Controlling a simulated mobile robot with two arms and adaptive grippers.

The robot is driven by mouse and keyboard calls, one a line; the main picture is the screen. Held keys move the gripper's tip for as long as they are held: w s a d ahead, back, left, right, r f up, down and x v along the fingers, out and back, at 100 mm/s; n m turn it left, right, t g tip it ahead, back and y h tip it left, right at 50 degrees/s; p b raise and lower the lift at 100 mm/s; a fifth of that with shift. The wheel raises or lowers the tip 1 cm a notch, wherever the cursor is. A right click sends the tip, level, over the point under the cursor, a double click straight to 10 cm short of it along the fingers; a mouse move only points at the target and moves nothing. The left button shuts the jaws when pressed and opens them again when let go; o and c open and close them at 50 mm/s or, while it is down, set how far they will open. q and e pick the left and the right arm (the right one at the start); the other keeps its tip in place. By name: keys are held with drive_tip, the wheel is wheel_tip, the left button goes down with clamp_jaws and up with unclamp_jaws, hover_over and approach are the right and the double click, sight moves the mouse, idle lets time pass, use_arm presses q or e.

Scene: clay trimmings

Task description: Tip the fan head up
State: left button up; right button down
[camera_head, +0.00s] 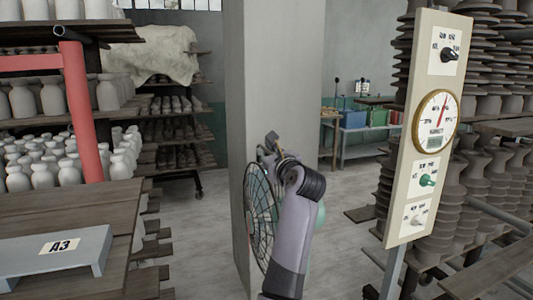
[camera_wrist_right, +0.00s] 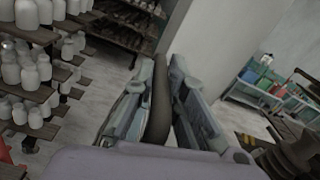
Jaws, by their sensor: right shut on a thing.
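The fan head (camera_head: 261,222) is in the middle of the head view, in front of a grey pillar. Its round wire guard faces left and is seen at a steep angle. A bit of its teal housing (camera_head: 320,217) shows to the right of my arm. My right gripper (camera_head: 269,146) is at the top of the guard. In the right wrist view its two fingers (camera_wrist_right: 160,72) are on either side of a dark, narrow part of the fan head (camera_wrist_right: 159,108), and it is shut on it. My arm hides the fan's back and stand. My left gripper is not in view.
A control panel (camera_head: 429,125) with knobs and a gauge stands close on the right, before stacked pottery. A plank table with an A3 sign (camera_head: 50,248) and shelves of white pots are on the left. Open floor (camera_head: 205,215) lies left of the pillar (camera_head: 290,70).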

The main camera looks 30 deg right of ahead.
drive_tip(key=d+r+p, duration=0.1)
drive_tip(key=p, duration=0.1)
drive_tip(key=d+r+m+p, duration=0.1)
drive_tip(key=shift+s+d+r+p, duration=0.1)
drive_tip(key=shift+s+d+p, duration=0.25)
drive_tip(key=shift+m, duration=0.8)
drive_tip(key=d+p, duration=0.1)
drive_tip(key=d, duration=0.1)
drive_tip(key=s+d+p, duration=0.1)
drive_tip(key=d, duration=0.2)
drive_tip(key=shift+s+r+p, duration=0.15)
drive_tip(key=shift+p, duration=0.15)
